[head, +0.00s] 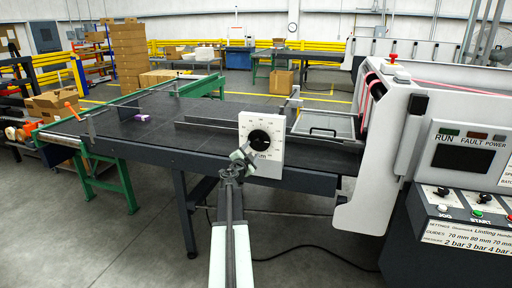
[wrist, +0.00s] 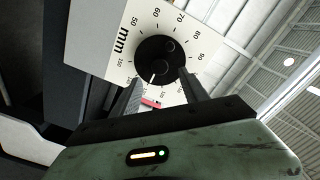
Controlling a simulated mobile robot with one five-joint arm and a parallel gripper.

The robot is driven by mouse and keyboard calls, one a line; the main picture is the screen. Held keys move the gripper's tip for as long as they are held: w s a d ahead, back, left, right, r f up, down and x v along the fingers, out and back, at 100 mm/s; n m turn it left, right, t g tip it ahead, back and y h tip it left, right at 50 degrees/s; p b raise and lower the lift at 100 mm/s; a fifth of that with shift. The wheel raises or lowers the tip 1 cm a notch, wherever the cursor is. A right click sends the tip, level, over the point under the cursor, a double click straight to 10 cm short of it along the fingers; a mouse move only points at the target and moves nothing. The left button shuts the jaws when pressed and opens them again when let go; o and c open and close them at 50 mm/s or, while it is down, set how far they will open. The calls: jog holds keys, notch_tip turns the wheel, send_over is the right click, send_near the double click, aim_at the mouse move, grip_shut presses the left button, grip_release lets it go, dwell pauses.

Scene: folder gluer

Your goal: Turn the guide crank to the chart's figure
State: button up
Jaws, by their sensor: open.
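The guide crank is a round black knob (head: 259,138) on a white dial plate (head: 273,160) at the near edge of the dark table. In the wrist view the knob (wrist: 160,58) fills the space ahead of my gripper (wrist: 162,97). Figures 50 to 90 and "mm" are readable around it. A white mark on the knob points down in that view, toward figures I cannot read. My gripper (head: 241,160) is open, its fingers either side of the knob's lower part; contact is unclear. The settings chart (head: 466,238) at lower right shows guides 70, 80 and 70 mm; its column heads are blurred.
The white machine (head: 388,150) with red belts stands right of the dial. The control panel (head: 468,150) with its buttons is at far right. The dark table (head: 190,120) extends left, with a small purple item (head: 141,118). Floor is clear in front.

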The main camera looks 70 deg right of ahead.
aim_at(256, 144)
jog(key=d, duration=0.7)
jog(key=shift+w+d, duration=0.1)
jog(key=shift+w, duration=0.15)
